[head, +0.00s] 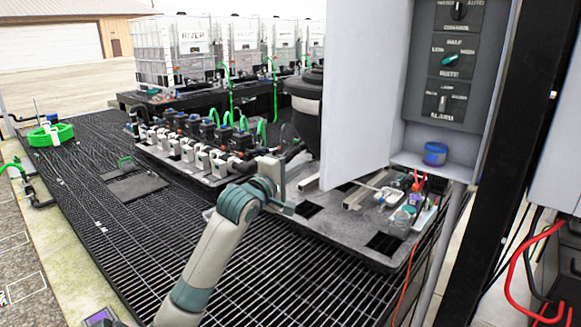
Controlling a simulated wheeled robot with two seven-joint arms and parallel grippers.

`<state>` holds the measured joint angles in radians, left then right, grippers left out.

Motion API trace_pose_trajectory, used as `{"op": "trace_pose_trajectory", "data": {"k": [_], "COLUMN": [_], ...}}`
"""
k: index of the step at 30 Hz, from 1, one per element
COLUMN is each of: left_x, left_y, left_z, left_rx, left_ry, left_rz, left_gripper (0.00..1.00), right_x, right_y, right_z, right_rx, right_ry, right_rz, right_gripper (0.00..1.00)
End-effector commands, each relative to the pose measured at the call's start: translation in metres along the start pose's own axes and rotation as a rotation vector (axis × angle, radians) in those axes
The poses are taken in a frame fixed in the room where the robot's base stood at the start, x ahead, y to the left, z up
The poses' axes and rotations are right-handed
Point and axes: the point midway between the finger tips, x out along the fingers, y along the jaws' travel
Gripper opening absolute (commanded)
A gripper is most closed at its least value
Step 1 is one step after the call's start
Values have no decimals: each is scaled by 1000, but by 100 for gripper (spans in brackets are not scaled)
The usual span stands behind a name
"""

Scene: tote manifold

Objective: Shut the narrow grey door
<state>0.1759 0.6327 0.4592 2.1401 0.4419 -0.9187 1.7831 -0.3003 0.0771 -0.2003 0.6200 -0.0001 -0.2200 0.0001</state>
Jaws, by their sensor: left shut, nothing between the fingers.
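The narrow grey door (350,95) stands open on the left side of a grey control cabinet (497,100). It swings out toward me and its tall flat face is bare. The panel behind it is exposed, with several rotary knobs, one of them teal (450,59). My left gripper (288,208) is shut and empty. In the picture it is left of the door's lower edge and below it, apart from the door, in front of a grey pallet.
A blue-lidded jar (435,153) sits on the cabinet's bottom ledge. Bottles and tools lie on the grey pallet (330,228) below the door. A black post (510,150) stands right of the cabinet. White totes (175,50) stand behind. Open grating (90,200) lies left.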

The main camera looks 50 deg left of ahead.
Motion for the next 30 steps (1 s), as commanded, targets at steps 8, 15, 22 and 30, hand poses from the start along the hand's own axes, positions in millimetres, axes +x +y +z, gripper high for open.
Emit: {"op": "trace_pose_trajectory", "data": {"k": [8, 15, 22, 30], "left_x": [-2, -7, -7, -6], "left_y": [2, 0, -1, -1], "left_z": [25, 37, 38, 39], "left_rx": [-1, 0, 0, -1], "left_ry": [-2, 0, 0, 2], "left_rz": [-1, -1, -1, -1], "left_gripper": [0, 0, 0, 0], "right_x": [-21, -26, -26, -26], "right_y": [1, 4, 6, 6], "right_z": [-2, -2, -2, -2], "right_rx": [0, -1, -2, -2], "right_ry": [0, 0, -1, -1], "right_rz": [1, 4, 5, 5], "right_gripper": [30, 30, 30, 30]}}
